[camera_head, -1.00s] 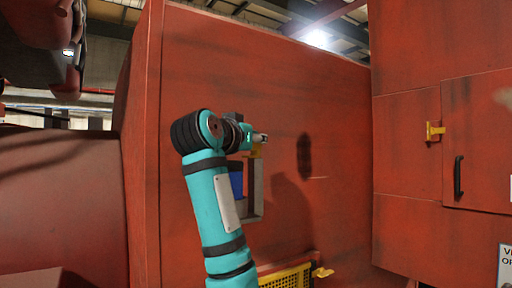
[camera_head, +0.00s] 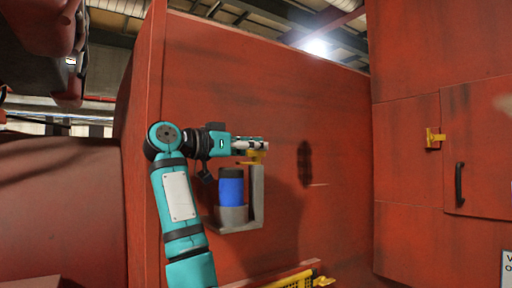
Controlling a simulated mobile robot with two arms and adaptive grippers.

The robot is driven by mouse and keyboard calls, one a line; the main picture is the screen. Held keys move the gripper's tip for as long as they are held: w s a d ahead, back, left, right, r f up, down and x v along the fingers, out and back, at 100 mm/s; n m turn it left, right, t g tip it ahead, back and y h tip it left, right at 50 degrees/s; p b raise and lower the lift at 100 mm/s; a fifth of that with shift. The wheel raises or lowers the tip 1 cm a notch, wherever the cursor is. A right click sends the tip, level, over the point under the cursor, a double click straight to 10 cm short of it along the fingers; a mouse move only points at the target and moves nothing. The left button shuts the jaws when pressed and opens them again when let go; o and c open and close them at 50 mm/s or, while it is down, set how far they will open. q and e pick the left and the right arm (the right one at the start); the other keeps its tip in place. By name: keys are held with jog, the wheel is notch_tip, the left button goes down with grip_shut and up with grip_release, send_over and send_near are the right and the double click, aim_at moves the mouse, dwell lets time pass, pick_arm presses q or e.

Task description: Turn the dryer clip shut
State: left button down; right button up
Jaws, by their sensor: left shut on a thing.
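The dryer is a blue canister (camera_head: 231,188) with a dark top, standing upright in a grey bracket (camera_head: 257,196) on the red wall. The yellow dryer clip (camera_head: 256,155) is at the top of the bracket's upright, partly hidden by my fingers. My left gripper (camera_head: 262,145) comes in from the left and is shut on the clip, with its fingers pointing right. How far the clip is turned cannot be told. My right gripper is not in view.
A yellow latch (camera_head: 434,137) and a black handle (camera_head: 459,184) are on the red cabinet at right. A yellow grille (camera_head: 290,282) with a yellow catch (camera_head: 324,281) is low in the middle.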

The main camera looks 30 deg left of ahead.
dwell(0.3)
pick_arm(q)
jog(key=c, duration=1.4)
grip_release()
jog(key=v, duration=1.2)
jog(key=shift+w+f, duration=0.1)
jog(key=shift+f, duration=0.05)
